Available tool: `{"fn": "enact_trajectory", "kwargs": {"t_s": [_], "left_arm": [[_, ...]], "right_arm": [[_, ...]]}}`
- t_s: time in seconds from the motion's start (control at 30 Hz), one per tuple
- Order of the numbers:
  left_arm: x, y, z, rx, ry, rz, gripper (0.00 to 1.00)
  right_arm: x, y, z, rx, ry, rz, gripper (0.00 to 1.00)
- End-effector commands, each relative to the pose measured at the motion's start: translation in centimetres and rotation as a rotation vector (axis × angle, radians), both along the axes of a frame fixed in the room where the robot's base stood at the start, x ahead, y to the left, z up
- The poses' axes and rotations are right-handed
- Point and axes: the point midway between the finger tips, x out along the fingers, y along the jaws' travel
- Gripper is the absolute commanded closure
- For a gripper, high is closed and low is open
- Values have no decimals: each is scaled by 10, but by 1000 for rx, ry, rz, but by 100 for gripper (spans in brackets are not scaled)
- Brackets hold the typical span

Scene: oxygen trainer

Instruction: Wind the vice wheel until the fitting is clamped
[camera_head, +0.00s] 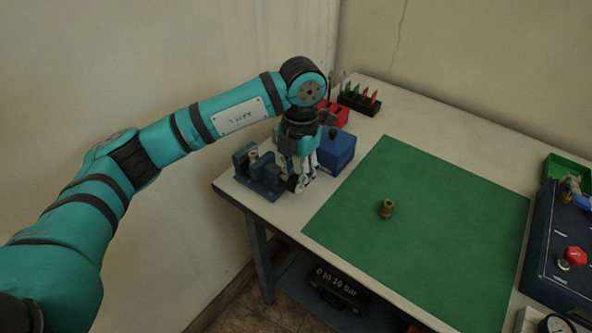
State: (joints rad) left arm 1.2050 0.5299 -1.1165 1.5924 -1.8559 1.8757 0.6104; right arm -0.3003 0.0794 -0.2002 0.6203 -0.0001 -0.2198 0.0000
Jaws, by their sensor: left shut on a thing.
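The dark blue vice (262,178) stands at the table's left corner. A small tan piece, apparently the fitting (254,156), shows between its jaws; I cannot tell whether the jaws touch it on both sides. My left gripper (299,185) points down at the right end of the vice. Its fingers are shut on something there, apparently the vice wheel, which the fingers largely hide. My right gripper is not in view.
A brass fitting (386,209) stands on the green mat (440,220), which is otherwise clear. A blue box (338,152) is close behind my left gripper. A red box (336,112) and a black rack (358,101) stand farther back. A dark panel (562,245) is at right.

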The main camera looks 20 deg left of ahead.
Motion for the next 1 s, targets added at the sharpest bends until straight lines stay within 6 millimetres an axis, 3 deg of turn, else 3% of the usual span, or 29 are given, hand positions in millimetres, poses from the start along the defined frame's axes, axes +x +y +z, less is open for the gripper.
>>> {"fn": "enact_trajectory", "kwargs": {"t_s": [0.3,0.87,0.9,1.0], "left_arm": [[2,-2,0,45,130,-1,100],[2,-3,-2,55,160,-3,100],[2,-3,-2,54,160,-3,75],[2,-3,-2,55,160,-3,71]], "right_arm": [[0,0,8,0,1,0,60],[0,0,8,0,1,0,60],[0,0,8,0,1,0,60],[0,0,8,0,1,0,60]]}}
